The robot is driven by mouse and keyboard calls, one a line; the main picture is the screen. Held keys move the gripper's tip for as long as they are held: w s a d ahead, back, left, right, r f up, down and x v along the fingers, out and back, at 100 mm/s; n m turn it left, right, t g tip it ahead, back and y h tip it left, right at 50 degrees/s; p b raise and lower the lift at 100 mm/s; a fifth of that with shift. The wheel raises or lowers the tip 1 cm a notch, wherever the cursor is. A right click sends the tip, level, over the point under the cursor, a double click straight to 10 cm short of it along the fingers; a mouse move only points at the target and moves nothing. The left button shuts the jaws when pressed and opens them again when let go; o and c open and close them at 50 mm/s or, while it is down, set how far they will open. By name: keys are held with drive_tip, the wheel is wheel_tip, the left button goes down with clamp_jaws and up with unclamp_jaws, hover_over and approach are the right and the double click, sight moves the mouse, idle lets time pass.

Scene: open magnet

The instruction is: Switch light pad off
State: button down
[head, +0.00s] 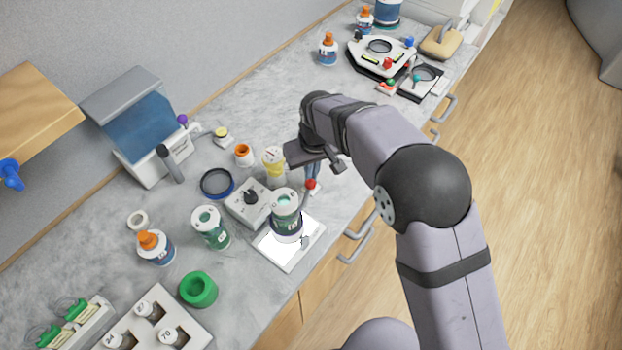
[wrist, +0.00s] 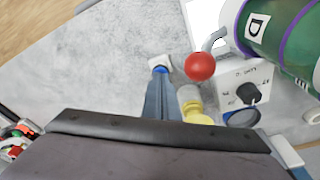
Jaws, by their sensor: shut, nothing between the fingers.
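The light pad (head: 272,256) is a flat white square near the bench's front edge, and its top looks bright white. A green-and-white jar (head: 285,208) stands on it and hides part of its surface. My gripper (head: 312,176) points down just beyond the red ball, fingers together and empty. In the wrist view the fingertips (wrist: 160,70) are left of the red ball (wrist: 200,67), seemingly apart from it. The lit pad (wrist: 203,22) shows only partly there.
A control box with a black knob (head: 250,198) sits left of the pad. Bare bench lies beyond my gripper; the front edge is close on the right.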

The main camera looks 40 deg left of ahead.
drive_tip(key=shift+f, duration=0.2)
wheel_tip(320, 180, up, 7)
drive_tip(key=p, duration=0.5)
idle(0.4)
idle(0.3)
drive_tip(key=w+d+r+m+h+b, duration=0.1)
drive_tip(key=w+d+m, duration=0.2)
drive_tip(key=d, duration=1.1)
drive_tip(key=w+d+r+m+b, duration=0.1)
drive_tip(key=w+d+r+m, duration=0.15)
drive_tip(key=d, duration=1.05)
drive_tip(key=s+d+f+m, duration=0.1)
drive_tip(key=s+d+m, duration=0.2)
drive_tip(key=s+d, duration=0.3)
drive_tip(key=s+d+f+m+g+b, duration=0.1)
drive_tip(key=s+d, duration=0.5)
drive_tip(key=d, duration=0.7)
drive_tip(key=shift+s+d+f+m+h, duration=0.25)
drive_tip(key=shift+f+m, duration=0.25)
drive_tip(key=shift+m, duration=0.75)
drive_tip(key=shift+a, duration=0.1)
